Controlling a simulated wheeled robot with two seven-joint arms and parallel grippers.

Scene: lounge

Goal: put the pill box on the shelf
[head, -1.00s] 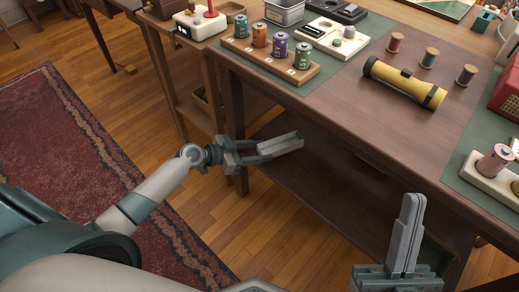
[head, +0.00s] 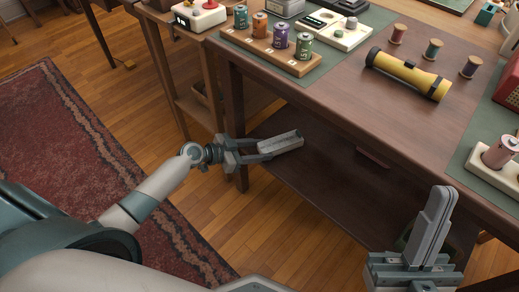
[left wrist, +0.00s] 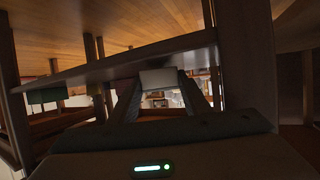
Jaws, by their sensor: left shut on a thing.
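My left gripper (head: 280,147) reaches in under the table's edge, beside the near-left leg. It is shut on a pale grey block, which I take to be the pill box; it shows between the fingers in the left wrist view (left wrist: 158,78). In the head view the fingers mostly hide it. The shelf (head: 325,200) is the dark brown board low under the table. The left gripper appears over its left end; I cannot tell whether the box touches it. My right gripper (head: 436,212) is upright at the table's front right, its fingers together with nothing visible between them.
The tabletop (head: 345,95) holds a yellow flashlight (head: 407,73), spools, a wooden battery rack (head: 270,50) and a pink cylinder (head: 499,152). A table leg (head: 233,120) stands close to my left gripper. The visible shelf surface looks mostly clear.

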